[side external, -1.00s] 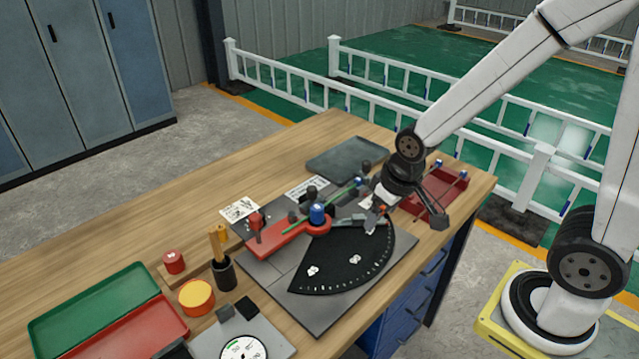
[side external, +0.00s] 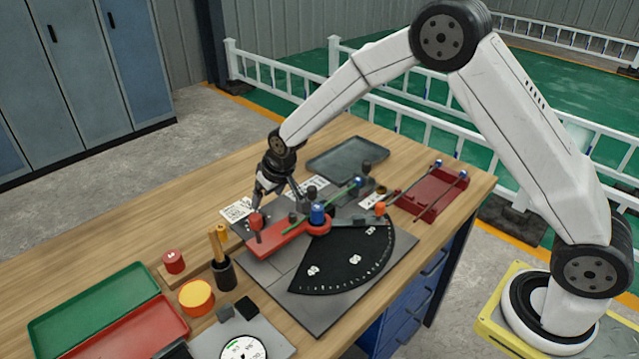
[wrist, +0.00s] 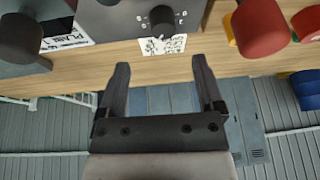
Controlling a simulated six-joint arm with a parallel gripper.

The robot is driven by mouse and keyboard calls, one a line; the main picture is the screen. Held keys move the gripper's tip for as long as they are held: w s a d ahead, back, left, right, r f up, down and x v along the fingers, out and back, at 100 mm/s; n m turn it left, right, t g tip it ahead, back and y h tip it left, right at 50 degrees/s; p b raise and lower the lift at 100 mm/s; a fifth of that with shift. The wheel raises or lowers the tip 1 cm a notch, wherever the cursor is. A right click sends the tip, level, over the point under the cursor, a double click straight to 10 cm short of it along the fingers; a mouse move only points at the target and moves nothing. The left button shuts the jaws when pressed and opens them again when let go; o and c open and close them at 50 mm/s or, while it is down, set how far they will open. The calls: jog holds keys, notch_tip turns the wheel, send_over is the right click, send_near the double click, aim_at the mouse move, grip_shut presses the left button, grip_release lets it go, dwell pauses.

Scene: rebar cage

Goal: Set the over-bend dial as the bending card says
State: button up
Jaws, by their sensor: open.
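A small black knob (wrist: 161,15), which looks like the over-bend dial, sits on a grey plate with light marks around it in the wrist view. I cannot read its setting. A white card with dark writing (wrist: 163,44) lies just beside it; a white card (side external: 236,210) also shows at the plate's left corner in the side view. Its text is too small to read. My gripper (wrist: 160,62) is open and empty, its fingers apart and short of the knob in the picture. In the side view my gripper (side external: 277,201) is over the plate's back left, near the red-handled lever (side external: 285,240).
A second printed card (wrist: 68,36) lies to the left in the wrist view. A red knob (wrist: 260,27) stands close on the right. A black fan-shaped scale (side external: 340,262), a red rod rack (side external: 432,197) and a dark tray (side external: 345,158) are on the bench.

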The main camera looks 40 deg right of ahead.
jog(key=shift+w+a+f, duration=0.15)
jog(key=shift+w+a, duration=0.05)
jog(key=shift+w, duration=0.15)
jog(key=shift+f, duration=0.15)
jog(key=shift+x, duration=3.75)
grip_shut()
